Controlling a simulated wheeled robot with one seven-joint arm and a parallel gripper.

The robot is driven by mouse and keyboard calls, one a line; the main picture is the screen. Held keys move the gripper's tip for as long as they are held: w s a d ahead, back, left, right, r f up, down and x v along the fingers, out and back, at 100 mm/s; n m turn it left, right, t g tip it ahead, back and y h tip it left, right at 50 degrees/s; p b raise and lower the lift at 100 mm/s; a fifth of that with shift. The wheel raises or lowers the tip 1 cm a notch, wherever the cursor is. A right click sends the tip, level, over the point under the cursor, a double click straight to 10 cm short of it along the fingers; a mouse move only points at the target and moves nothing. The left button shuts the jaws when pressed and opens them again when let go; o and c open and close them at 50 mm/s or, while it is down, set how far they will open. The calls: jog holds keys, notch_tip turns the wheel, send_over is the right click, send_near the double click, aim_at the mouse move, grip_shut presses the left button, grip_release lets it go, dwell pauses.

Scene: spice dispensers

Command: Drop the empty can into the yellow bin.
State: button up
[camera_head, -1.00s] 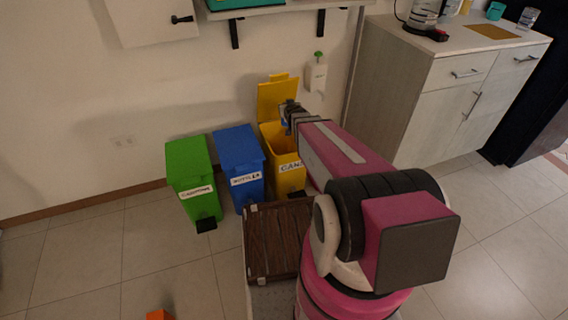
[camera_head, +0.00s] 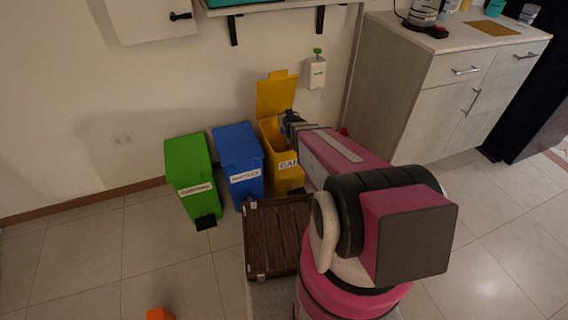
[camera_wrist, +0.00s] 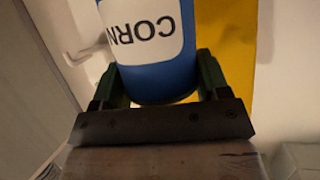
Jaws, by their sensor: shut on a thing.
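The yellow bin (camera_head: 284,179) stands against the wall with its lid (camera_head: 276,94) raised open; its label begins "CAN". My gripper (camera_head: 286,126) is at the bin's mouth in the head view, over its right part. In the wrist view my gripper (camera_wrist: 156,82) is shut on the can (camera_wrist: 160,72), which is blue with a white label reading "CORN". The fingers press its two sides. Yellow of the bin shows behind the can at the right of the wrist view. My arm hides part of the bin in the head view, and the can is barely visible there.
A blue bin (camera_head: 240,160) and a green bin (camera_head: 188,165), both closed, stand left of the yellow one. A white dispenser (camera_head: 315,72) hangs on the wall. A cabinet (camera_head: 430,95) stands to the right. An orange object (camera_head: 160,313) lies on the floor.

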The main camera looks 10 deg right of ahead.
jog(key=o, duration=1)
jog(key=v, duration=1.1)
